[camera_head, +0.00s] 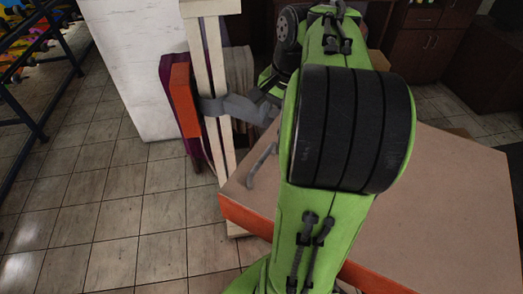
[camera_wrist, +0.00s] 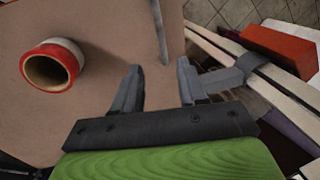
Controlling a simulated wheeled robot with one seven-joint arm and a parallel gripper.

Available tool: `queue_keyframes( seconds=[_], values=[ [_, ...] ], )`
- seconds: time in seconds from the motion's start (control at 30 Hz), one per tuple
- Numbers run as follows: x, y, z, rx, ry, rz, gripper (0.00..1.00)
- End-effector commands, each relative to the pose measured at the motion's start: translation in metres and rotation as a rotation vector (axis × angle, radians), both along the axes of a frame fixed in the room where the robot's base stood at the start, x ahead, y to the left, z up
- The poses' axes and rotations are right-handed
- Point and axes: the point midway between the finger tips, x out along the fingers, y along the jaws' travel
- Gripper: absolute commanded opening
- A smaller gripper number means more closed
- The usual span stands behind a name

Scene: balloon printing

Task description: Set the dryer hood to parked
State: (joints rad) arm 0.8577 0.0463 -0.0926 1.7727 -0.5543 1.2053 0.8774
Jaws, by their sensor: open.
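No part is clearly marked as the dryer hood. An orange block (camera_head: 184,100) sits at the cream uprights (camera_head: 215,95), with a grey bracket (camera_head: 235,106) reaching right from it. In the wrist view the orange block (camera_wrist: 280,50) and grey bracket (camera_wrist: 228,76) are at the right. My gripper (camera_wrist: 158,88) is open, with nothing seen between its fingers. Its right finger is close to the bracket's end; I cannot tell whether they touch. In the head view the fingers are small and partly hidden by my green arm.
A tan tabletop (camera_head: 440,200) with an orange edge lies under my arm. A thin grey rod (camera_head: 262,162) is at its left side and shows in the wrist view (camera_wrist: 160,32). A red-and-white ring (camera_wrist: 52,64) is on the tabletop.

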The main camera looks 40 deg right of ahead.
Motion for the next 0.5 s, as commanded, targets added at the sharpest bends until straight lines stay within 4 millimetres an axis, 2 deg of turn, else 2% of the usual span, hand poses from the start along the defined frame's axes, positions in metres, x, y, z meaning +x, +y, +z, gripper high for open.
queue_keyframes(
  seconds=[0.03,0.1,0.4,0.5],
  values=[
    [0.002,0.002,-0.021,0.003,0.003,0.003,0.42],
    [0.005,0.003,-0.039,0.004,0.003,0.004,0.42],
    [0.019,0.007,-0.111,0.003,0.004,0.005,0.42],
    [0.023,0.008,-0.129,0.002,0.003,0.004,0.42]
  ],
)
